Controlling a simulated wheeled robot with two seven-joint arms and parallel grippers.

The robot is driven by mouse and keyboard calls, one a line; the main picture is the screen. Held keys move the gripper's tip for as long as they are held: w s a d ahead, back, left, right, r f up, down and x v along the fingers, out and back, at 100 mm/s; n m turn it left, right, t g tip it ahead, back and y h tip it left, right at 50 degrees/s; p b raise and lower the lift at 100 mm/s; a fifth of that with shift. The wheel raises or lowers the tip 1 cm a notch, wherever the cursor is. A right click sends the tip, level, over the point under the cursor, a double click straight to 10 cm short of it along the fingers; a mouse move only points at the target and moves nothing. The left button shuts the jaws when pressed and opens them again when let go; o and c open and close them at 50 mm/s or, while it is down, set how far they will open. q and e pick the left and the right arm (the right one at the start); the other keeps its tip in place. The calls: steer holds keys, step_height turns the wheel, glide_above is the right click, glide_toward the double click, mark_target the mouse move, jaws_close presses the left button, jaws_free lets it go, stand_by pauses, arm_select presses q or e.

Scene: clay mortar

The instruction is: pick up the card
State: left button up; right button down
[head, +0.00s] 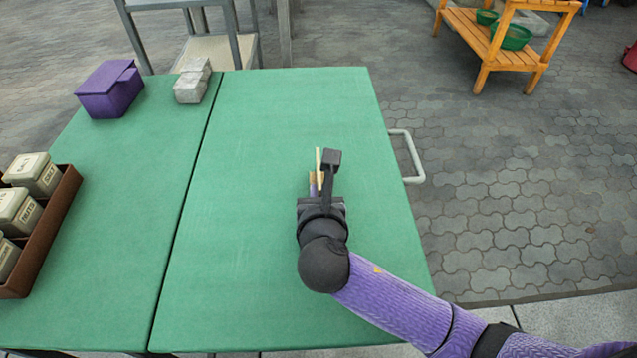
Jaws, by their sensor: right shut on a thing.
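My right gripper (323,168) is over the right half of the green table, its fingers pointing to the far side. It is shut on the card (318,160), which shows only as a thin pale yellow strip, seen nearly edge-on beside the dark finger. The card's face and lower part are hidden. I cannot tell whether the card touches the table. My left gripper is not in view.
The green table (250,200) is clear around my right gripper. A purple box (110,90) and a grey block (192,80) stand at the far left. A brown tray (50,232) with several lidded containers is at the left edge. A wooden bench (505,50) stands beyond.

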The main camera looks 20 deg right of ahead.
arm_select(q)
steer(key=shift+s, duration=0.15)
arm_select(e)
steer(key=shift+r, duration=0.3)
arm_select(q)
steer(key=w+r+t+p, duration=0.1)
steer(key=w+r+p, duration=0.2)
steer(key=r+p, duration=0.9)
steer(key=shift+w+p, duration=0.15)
steer(key=shift+p, duration=0.3)
arm_select(e)
step_height(320, 180, up, 18)
steer(key=shift+f, duration=0.2)
